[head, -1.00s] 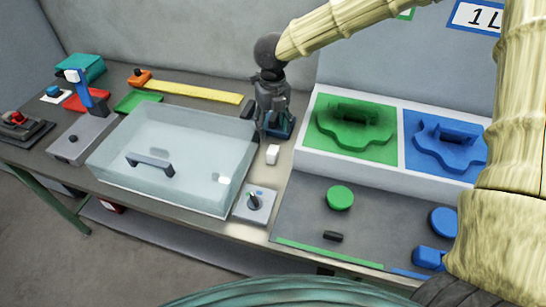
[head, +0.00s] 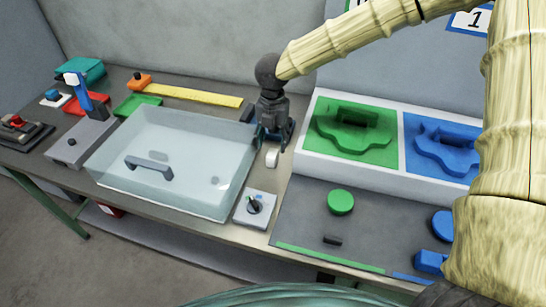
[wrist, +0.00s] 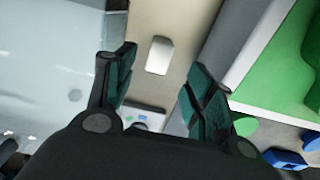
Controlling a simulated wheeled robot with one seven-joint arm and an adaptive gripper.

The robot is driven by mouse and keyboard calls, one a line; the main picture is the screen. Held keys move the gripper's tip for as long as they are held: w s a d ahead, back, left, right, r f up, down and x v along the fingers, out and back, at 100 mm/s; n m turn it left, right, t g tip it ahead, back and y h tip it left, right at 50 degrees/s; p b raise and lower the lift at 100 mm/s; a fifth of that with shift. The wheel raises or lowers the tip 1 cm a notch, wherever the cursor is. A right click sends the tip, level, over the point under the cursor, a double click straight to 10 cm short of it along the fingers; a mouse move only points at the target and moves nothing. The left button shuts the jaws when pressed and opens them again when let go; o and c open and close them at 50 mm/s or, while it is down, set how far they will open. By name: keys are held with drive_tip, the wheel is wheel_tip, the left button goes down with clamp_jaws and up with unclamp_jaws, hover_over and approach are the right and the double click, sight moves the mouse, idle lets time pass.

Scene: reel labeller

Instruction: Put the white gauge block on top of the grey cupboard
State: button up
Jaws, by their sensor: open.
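The white gauge block (head: 271,159) stands upright on the bench, in the strip between the clear-covered box and the green-and-blue holder. In the wrist view the block (wrist: 159,56) lies between the fingertips and beyond them. My gripper (head: 275,140) points down just above and behind the block, its jaws open and empty. In the wrist view its two dark green fingers (wrist: 163,68) are spread to either side of the block, apart from it. I cannot pick out the grey cupboard with certainty in either view.
The clear cover (head: 185,150) with a grey handle stands close left of the gripper. The green-and-blue holder (head: 310,160) stands close right. A small switch box (head: 255,206) sits in front of the block. A green disc (head: 340,201) lies on the dark mat (head: 300,225).

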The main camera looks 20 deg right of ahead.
sight(272, 153)
drive_tip(key=shift+f+p, duration=1.05)
drive_tip(key=shift+f, duration=2.3)
drive_tip(key=shift+a, duration=0.1)
clamp_jaws()
drive_tip(key=shift+r, duration=0.1)
